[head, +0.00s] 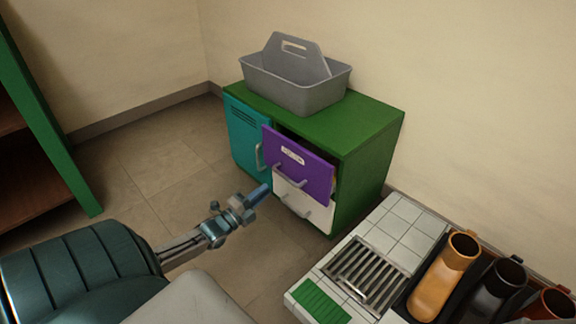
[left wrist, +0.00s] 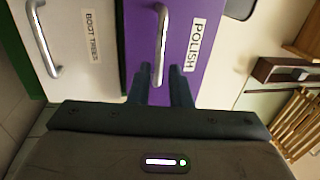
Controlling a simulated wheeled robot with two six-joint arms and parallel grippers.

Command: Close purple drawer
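The purple drawer (head: 312,168) sticks out of the green cabinet, with a dark gap behind its top edge. Its front has a grey bar handle (head: 290,180) and a white label. In the left wrist view the purple front (left wrist: 205,75) fills the middle; its label reads POLISH and its handle (left wrist: 161,35) points down toward my fingers. My left gripper (head: 263,191) is in front of the drawer, at its lower left. In the left wrist view its fingers (left wrist: 160,88) are apart, with purple showing between them. I cannot tell whether they touch the handle. My right gripper is out of view.
Below is a white drawer (head: 301,206), labelled BOOT TREES in the left wrist view. A teal door (head: 246,140) is to its left. A grey caddy (head: 310,92) sits on the green cabinet (head: 365,135). A tiled counter (head: 408,225) with boots is at right. Floor at left is clear.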

